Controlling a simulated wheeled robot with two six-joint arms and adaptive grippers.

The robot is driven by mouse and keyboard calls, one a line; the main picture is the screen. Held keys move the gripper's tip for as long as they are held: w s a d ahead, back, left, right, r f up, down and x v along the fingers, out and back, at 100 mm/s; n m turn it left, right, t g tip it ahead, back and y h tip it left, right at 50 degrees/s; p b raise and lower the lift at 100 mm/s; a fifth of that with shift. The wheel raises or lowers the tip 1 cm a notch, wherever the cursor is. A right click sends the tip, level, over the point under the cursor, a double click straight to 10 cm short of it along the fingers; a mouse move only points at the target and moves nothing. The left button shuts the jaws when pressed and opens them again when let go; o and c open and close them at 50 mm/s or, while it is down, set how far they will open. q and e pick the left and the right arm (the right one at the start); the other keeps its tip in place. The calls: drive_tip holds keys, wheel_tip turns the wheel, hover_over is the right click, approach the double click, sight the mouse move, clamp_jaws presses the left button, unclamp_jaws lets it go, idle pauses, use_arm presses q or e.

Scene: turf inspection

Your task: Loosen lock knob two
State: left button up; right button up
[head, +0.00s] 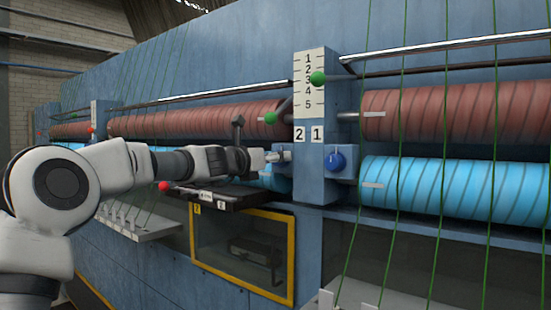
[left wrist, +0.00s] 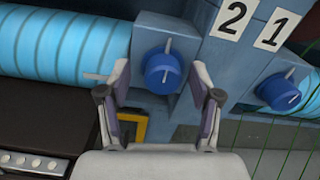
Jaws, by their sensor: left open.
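The fingers look apart from the knob; the exact depth gap is unclear. In the head view, my left gripper (head: 279,156) is in front of the knob's block and mostly hides the knob. The label "2" (head: 299,134) is just above right. My right gripper is not seen.
Lock knob one (head: 336,159), also blue, sits to the right under the label "1" (head: 317,134). A numbered scale (head: 308,85) with green-knobbed levers is above. A black tray (head: 215,198) lies below my left arm. Green strands hang at the right.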

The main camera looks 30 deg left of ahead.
use_arm(q)
drive_tip(key=shift+s+d+r, duration=0.1)
drive_tip(key=shift+s+r, duration=0.05)
drive_tip(key=shift+s, duration=0.2)
drive_tip(key=c, duration=1.1)
drive_tip(key=shift+c, duration=0.2)
